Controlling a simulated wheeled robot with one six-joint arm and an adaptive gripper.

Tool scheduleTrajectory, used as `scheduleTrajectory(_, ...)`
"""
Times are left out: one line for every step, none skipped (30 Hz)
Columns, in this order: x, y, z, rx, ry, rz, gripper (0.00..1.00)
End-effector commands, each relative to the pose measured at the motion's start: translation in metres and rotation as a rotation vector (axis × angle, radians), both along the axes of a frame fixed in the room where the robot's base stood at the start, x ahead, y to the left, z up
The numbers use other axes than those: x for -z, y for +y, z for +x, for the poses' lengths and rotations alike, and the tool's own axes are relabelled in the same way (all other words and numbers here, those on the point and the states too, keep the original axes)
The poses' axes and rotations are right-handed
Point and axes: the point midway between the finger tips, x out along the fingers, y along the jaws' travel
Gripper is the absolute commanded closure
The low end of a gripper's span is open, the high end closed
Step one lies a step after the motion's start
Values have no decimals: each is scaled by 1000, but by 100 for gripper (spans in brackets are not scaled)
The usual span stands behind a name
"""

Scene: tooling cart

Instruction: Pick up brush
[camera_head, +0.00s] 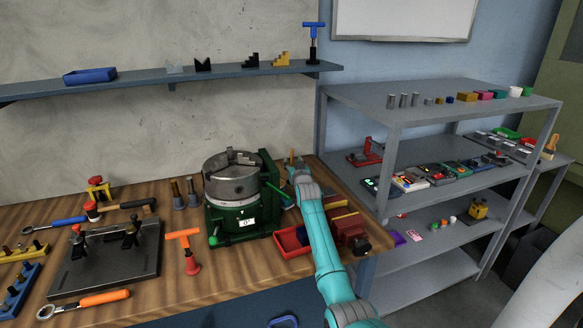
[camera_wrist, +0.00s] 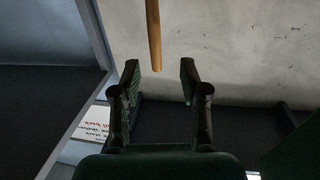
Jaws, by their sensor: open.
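A slim wooden handle, likely the brush (camera_wrist: 153,35), points down from the top edge in the wrist view. Its lower end is just beyond my fingertips and roughly between them. Its other end is out of frame. In the head view a small upright wooden piece (camera_head: 291,157) shows at my arm's far end, probably the same handle; the rest is hidden there. My gripper (camera_wrist: 157,75) is open and empty, with clear gaps between both fingers and the handle. In the head view my arm's grey wrist hides most of the fingers.
A green-based machine with a round chuck (camera_head: 231,181) stands left of my arm. A red tray (camera_head: 291,243) and a red vise (camera_head: 350,230) lie close by. The grey shelf rack (camera_head: 440,98) rises to the right. Another wooden-handled item (camera_head: 549,146) stands far right.

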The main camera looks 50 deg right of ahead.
Motion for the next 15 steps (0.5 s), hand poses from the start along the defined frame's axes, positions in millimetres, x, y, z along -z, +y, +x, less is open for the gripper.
scheduleTrajectory(0,-3,3,0,0,0,56)
scheduleTrajectory(0,-4,4,0,0,0,56)
scheduleTrajectory(-1,-5,5,0,-1,-1,56)
scheduleTrajectory(-1,-5,6,0,-1,-1,56)
scheduleTrajectory(0,-6,6,0,-1,0,56)
scheduleTrajectory(0,-6,7,0,-1,1,56)
scheduleTrajectory(0,-7,8,0,-1,1,56)
scheduleTrajectory(0,-9,9,0,-1,1,56)
scheduleTrajectory(0,-11,11,0,-1,1,56)
scheduleTrajectory(-1,-13,13,0,-1,1,56)
scheduleTrajectory(-2,-16,15,0,-3,0,56)
scheduleTrajectory(-1,-19,18,0,-1,2,56)
scheduleTrajectory(-1,-22,20,0,-1,2,56)
scheduleTrajectory(-2,-24,22,0,-2,1,56)
scheduleTrajectory(-1,-28,25,0,-1,1,56)
